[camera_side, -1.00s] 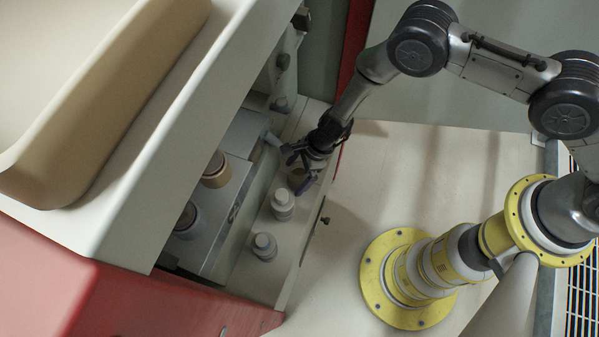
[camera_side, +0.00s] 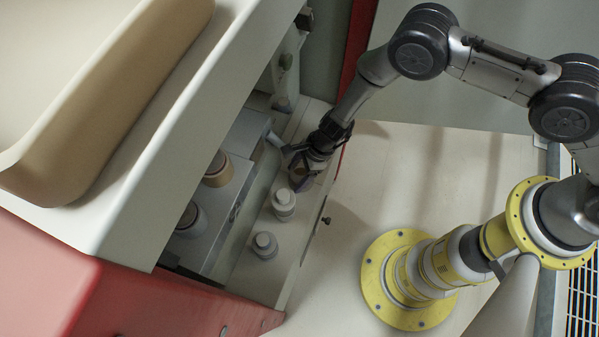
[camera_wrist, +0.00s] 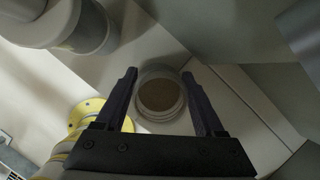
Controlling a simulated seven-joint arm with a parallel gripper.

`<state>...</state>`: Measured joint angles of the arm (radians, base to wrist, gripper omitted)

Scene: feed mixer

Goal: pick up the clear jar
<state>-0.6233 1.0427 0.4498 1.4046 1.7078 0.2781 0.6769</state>
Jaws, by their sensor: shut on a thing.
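The clear jar (camera_wrist: 160,97) shows in the wrist view as a round, see-through rim around brown contents. It stands between the two dark fingers of my gripper (camera_wrist: 160,76), which is shut on it. In the side view my gripper (camera_side: 303,170) is low over the pale ledge, at its upper end. There the jar is mostly hidden by the fingers, and I cannot tell whether it still touches the ledge.
Two grey-white lidded containers (camera_side: 283,205) (camera_side: 264,245) stand on the ledge (camera_side: 250,278) below my gripper. The grey machine housing (camera_side: 222,190) with more jars rises to the left.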

